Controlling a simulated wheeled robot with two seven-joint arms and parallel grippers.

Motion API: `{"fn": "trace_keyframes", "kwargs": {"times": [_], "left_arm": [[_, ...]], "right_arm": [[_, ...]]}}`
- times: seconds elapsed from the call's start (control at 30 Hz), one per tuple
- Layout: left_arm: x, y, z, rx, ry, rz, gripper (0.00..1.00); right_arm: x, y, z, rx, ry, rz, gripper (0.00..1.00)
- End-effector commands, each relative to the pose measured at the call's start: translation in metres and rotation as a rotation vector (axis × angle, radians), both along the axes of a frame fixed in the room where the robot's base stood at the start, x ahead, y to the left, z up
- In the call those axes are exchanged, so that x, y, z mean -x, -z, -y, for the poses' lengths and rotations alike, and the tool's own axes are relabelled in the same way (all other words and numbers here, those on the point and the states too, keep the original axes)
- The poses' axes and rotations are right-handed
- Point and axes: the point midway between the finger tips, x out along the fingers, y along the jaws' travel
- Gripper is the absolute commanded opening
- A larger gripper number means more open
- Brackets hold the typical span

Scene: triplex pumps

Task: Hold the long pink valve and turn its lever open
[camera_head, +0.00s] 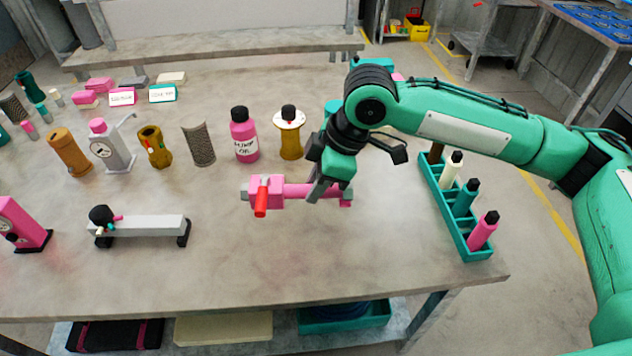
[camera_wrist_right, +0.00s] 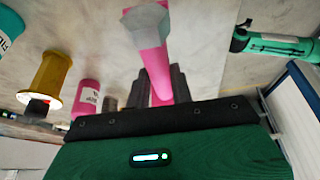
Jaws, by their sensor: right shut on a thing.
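The long pink valve (camera_head: 300,190) is near the middle of the table, lying left to right in the head view. A red lever (camera_head: 262,197) is at its left end, pointing toward the table's front, across the body. My right gripper (camera_head: 318,190) is shut on the pink body, right of the lever. I cannot tell whether the valve touches the table. In the right wrist view the pink body (camera_wrist_right: 155,65) runs between the dark fingers (camera_wrist_right: 160,88), with a grey hexagonal end beyond. The lever does not show there. My left gripper is not in view.
A pink oil bottle (camera_head: 244,138) and a yellow spool (camera_head: 290,135) stand behind the valve. A teal rack (camera_head: 455,215) with several bottles is to its right. A grey fixture (camera_head: 145,227) stands left. The tabletop in front of the valve is clear.

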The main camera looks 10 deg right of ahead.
Motion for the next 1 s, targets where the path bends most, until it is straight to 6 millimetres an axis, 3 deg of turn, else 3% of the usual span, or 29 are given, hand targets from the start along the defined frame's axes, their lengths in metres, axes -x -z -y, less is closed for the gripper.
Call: {"fn": "trace_keyframes", "kwargs": {"times": [1.0], "left_arm": [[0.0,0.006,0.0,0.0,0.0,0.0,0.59]], "right_arm": [[0.0,0.03,0.0,-0.001,0.0,0.0,0.0]]}}
